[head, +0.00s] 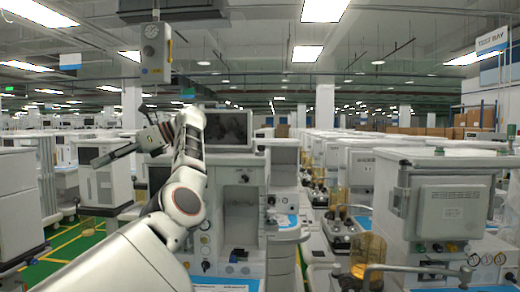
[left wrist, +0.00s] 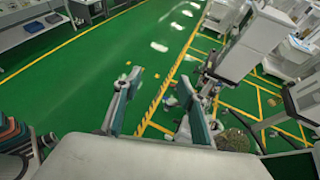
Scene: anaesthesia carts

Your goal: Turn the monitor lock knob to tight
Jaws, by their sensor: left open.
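My left gripper (head: 122,137) is raised at the left of the head view, with its fingers spread and nothing between them. It points left, away from the monitor. In the left wrist view its two fingers (left wrist: 164,82) stand apart over green floor. The monitor (head: 228,128) is a dark screen in a grey frame on top of the near cart (head: 230,215); my left arm passes in front of its left side. I cannot make out the monitor lock knob; it may be hidden or too small. My right gripper is not in view.
A grey cart (head: 450,205) stands at the right, with amber canisters (head: 368,250) beside it. White cabinets (head: 105,182) stand at the left. The left wrist view shows open green floor (left wrist: 90,75) with yellow lines.

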